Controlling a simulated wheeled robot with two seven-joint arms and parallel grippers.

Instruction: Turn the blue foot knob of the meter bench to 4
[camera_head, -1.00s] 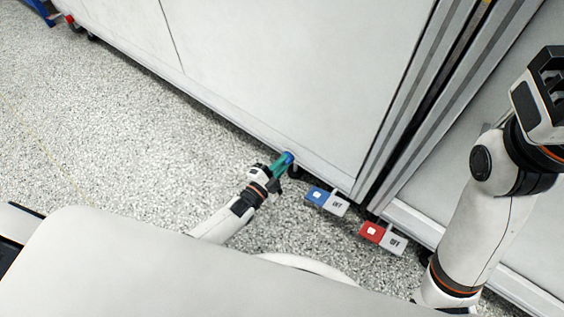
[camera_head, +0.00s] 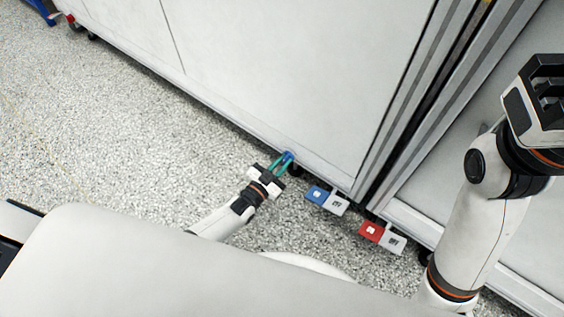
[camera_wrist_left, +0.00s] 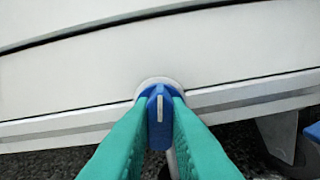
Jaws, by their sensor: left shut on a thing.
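The blue foot knob (camera_head: 288,156) sits low on the bench's front edge in the head view. In the left wrist view the knob (camera_wrist_left: 159,112) shows a pale pointer line standing nearly upright, on a light round base. My left gripper (camera_head: 282,163) reaches it from the floor side, and its green fingers (camera_wrist_left: 160,125) are shut on the knob, one on each side. I cannot read any numbers around the knob. My right gripper (camera_head: 548,85) is raised at the right, away from the knob; its fingertips do not show clearly.
The large white meter bench (camera_head: 290,80) fills the upper middle. A blue-and-white pedal (camera_head: 327,200) and a red-and-white pedal (camera_head: 382,237) stick out at floor level right of the knob. The speckled floor (camera_head: 110,130) is clear on the left.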

